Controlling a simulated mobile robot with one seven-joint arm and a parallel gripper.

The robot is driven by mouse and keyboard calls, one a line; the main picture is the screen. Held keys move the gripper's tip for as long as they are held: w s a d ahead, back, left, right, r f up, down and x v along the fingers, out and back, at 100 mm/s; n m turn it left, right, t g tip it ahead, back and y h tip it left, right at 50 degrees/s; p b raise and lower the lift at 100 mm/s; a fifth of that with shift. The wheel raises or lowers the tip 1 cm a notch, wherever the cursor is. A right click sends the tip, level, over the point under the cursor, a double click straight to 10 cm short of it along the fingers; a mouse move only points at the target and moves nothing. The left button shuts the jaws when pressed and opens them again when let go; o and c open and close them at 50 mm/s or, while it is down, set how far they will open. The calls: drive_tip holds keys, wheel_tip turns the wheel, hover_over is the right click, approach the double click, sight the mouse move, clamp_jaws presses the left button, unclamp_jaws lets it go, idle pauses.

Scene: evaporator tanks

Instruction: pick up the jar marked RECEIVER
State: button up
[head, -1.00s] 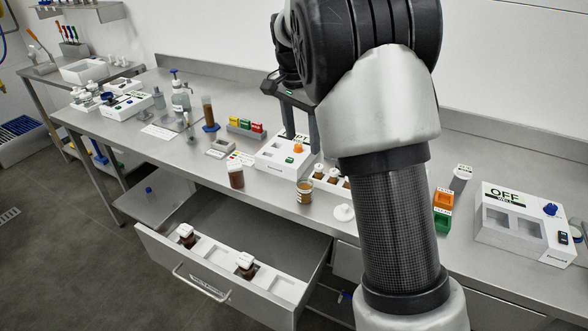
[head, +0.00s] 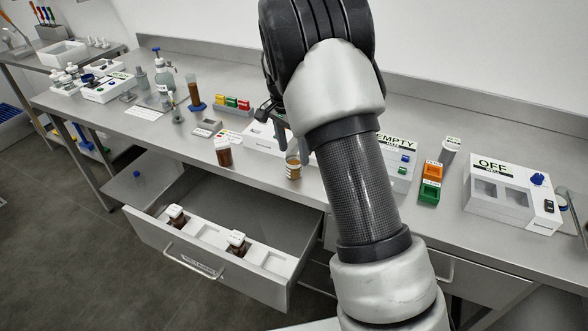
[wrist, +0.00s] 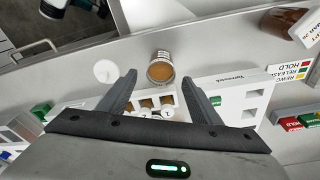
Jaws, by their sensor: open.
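An open jar of amber-brown contents (head: 293,168) stands upright near the bench's front edge. It also shows in the wrist view (wrist: 160,70), just beyond my fingertips. I cannot read a RECEIVER mark on it or on any other jar. Two more white-capped brown jars (head: 176,216) (head: 237,244) sit in the open drawer's white rack. My gripper (wrist: 159,80) is open and empty, its fingers spread to either side below the amber jar in the wrist view. My arm partly hides it in the head view.
A white lid (wrist: 105,71) lies beside the amber jar. The open drawer (head: 225,278) juts out below the bench. An OFF box (head: 510,192) stands at the right.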

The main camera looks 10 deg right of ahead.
sight(294, 160)
drive_tip(key=f, duration=0.4)
drive_tip(key=shift+w+d+f, duration=0.15)
drive_tip(key=shift+w+f, duration=0.05)
drive_tip(key=shift+f, duration=0.1)
drive_tip(key=shift+r, duration=0.1)
drive_tip(key=c, duration=1.2)
